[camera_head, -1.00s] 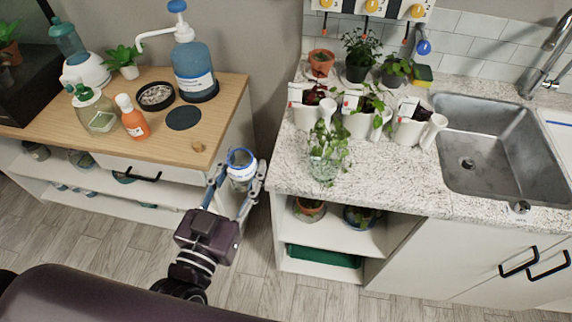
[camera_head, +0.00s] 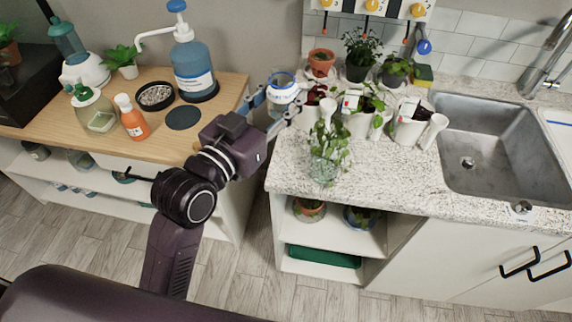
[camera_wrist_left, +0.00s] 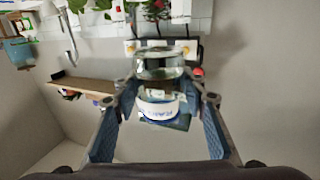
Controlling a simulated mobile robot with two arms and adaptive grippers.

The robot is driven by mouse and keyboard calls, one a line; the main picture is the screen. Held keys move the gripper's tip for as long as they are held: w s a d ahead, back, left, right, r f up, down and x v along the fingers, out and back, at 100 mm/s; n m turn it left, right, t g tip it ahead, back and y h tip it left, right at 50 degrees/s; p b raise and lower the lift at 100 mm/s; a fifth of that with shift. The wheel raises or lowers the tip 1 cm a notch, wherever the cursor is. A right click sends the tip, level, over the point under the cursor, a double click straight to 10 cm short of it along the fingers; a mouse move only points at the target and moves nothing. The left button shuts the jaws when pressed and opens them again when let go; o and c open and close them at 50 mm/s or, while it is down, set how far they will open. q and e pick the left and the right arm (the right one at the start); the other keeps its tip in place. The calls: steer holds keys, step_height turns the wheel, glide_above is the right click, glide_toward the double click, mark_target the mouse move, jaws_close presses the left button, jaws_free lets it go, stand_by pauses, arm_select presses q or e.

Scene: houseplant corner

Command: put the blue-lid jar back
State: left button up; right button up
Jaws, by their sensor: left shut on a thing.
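The blue-lid jar (camera_head: 282,95), clear with a white label and a blue rim, is held up in the gap between the wooden cabinet and the stone counter. My left gripper (camera_head: 279,101) is shut on it, one finger on each side. In the left wrist view the jar (camera_wrist_left: 160,72) sits between the two fingers (camera_wrist_left: 163,98), and its label band shows. The jar looks upright in the head view. My right gripper is not in view.
A round dark mat (camera_head: 184,118) lies bare on the wooden top (camera_head: 75,130), beside a pebble dish (camera_head: 156,96), a blue pump bottle (camera_head: 194,70) and an orange bottle (camera_head: 132,120). White planters (camera_head: 358,124) and a glass vase (camera_head: 324,168) stand on the stone counter (camera_head: 410,180).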

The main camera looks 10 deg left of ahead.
arm_select(q)
steer(key=shift+w+d+r, duration=0.15)
steer(key=shift+w+r, duration=0.05)
steer(key=shift+r, duration=0.2)
steer(key=shift+w+d+r, duration=0.1)
steer(key=shift+w+r, duration=0.1)
steer(key=shift+r, duration=0.2)
step_height(320, 180, down, 20)
steer(key=b, duration=0.2)
steer(key=shift+w+r+b, duration=0.1)
steer(key=shift+r+b, duration=0.05)
steer(key=shift+b, duration=0.2)
steer(key=o, duration=1.3)
steer(key=shift+f, duration=0.2)
steer(key=shift+r, duration=0.1)
